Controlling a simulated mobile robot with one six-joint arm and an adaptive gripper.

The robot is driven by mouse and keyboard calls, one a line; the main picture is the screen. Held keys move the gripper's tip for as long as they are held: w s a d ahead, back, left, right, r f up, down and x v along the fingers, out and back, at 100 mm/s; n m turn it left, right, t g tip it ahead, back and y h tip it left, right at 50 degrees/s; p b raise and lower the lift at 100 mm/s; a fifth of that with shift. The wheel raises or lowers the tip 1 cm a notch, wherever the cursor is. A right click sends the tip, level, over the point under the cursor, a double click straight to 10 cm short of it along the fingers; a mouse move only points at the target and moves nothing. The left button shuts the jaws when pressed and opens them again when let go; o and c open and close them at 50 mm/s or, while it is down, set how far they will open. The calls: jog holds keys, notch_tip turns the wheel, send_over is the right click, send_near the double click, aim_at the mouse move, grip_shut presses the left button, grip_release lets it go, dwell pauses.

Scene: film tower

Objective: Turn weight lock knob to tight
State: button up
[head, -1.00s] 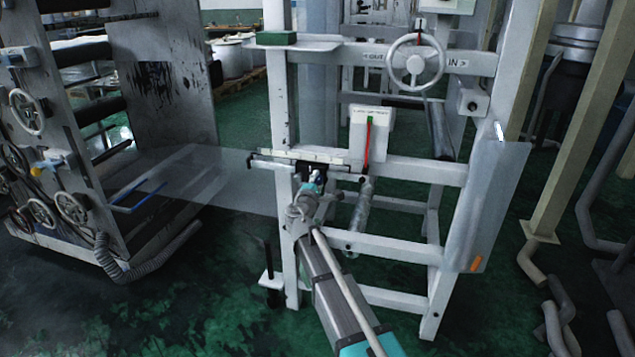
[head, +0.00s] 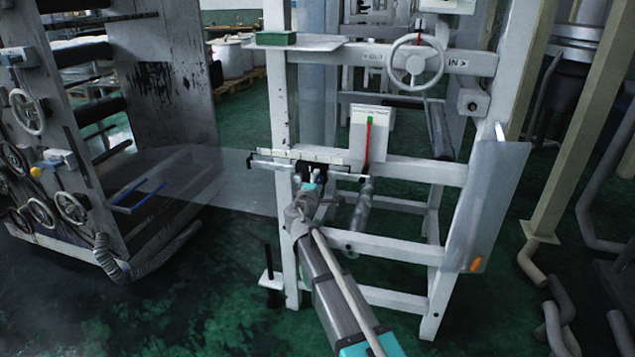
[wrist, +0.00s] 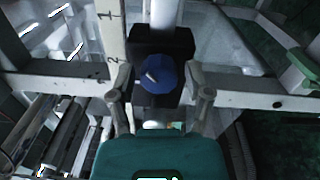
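The weight lock knob (wrist: 160,74) is round and blue with a pale mark on its face, in the upper middle of the wrist view. It sits on a black block (wrist: 178,42) on a pale bar. My gripper (wrist: 160,92) is open, with one finger to the left and one to the right of the knob. I cannot tell whether the fingertips touch it. In the head view my gripper (head: 308,176) is at the front rail of the white frame, and the knob is hidden or too small to make out.
A numbered scale (wrist: 112,40) runs beside the block. The white frame (head: 415,172) carries a handwheel (head: 416,62) and a white box with a red pointer (head: 370,130). A roller (head: 361,205) lies right of my arm. A clear film sheet (head: 215,175) spans to the left.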

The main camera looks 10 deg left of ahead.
jog(key=shift+n, duration=0.6)
dwell(0.3)
jog(key=n, duration=0.3)
jog(key=shift+n, duration=0.3)
jog(key=n, duration=0.4)
jog(key=shift+n+y, duration=0.3)
jog(key=n, duration=0.4)
jog(key=shift+n, duration=0.4)
jog(key=n, duration=0.4)
jog(key=shift+r+p, duration=0.1)
jog(key=shift+p, duration=0.25)
jog(key=s, duration=1.4)
jog(key=s+d+m+g+h+p, duration=0.2)
jog(key=d+m+g+p, duration=0.3)
jog(key=d+m, duration=0.6)
jog(key=s+d+m+g+h+p, duration=0.2)
jog(key=d+m+g+p, duration=0.4)
jog(key=d+m, duration=0.5)
jog(key=shift+d+m+h+p, duration=0.45)
jog(key=shift+d+p, duration=0.6)
jog(key=shift+d, duration=1.75)
